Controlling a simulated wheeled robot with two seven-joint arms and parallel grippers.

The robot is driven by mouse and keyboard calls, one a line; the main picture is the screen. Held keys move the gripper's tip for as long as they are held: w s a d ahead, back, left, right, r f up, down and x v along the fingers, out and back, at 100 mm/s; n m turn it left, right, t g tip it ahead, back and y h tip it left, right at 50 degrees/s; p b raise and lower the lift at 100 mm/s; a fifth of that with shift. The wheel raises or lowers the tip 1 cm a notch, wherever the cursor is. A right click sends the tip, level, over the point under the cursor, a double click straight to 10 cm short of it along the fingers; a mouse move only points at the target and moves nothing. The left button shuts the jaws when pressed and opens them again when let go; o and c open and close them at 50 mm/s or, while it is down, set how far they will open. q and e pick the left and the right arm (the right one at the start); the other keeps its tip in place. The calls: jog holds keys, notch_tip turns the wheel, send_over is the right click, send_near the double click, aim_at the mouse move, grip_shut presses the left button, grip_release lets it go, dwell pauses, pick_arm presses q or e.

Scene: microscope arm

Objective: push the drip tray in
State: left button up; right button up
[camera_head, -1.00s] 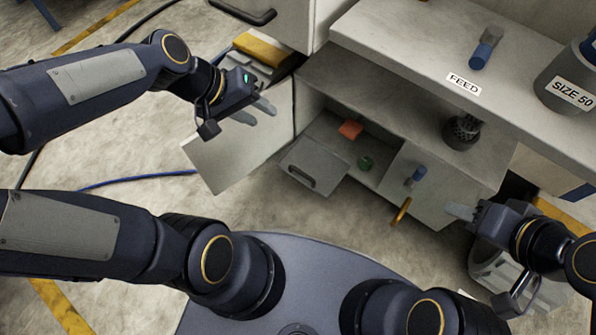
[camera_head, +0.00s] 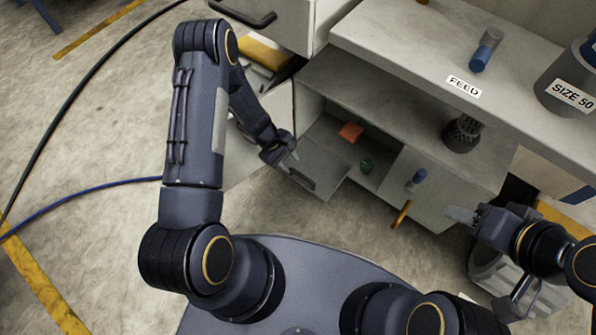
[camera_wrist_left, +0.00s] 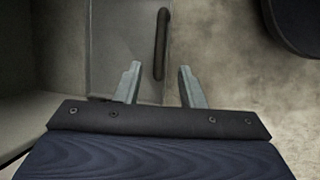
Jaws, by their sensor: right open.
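The drip tray appears to be the grey drawer-like tray (camera_head: 326,163) with a dark bar handle (camera_head: 301,179), standing out from the low cabinet. My left gripper (camera_head: 290,157) is at the tray's left side, close to the handle, and partly covers that corner. The handle also shows in the left wrist view (camera_wrist_left: 162,44), just ahead of the fingertips; contact cannot be told. My right gripper (camera_head: 468,216) is open near the cabinet's right front.
An orange block (camera_head: 351,131) and a green item (camera_head: 366,166) sit in the cabinet behind the tray. A door with an orange handle (camera_head: 401,213) is right of it. An open pale door panel (camera_head: 240,160) stands left, partly behind my left arm. The floor in front is clear.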

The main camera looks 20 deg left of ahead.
aim_at(300, 175)
pick_arm(q)
jog(key=b+x, duration=0.2)
jog(key=x, duration=0.5)
jog(key=shift+b, duration=0.3)
jog(key=shift+c, duration=0.5)
grip_shut()
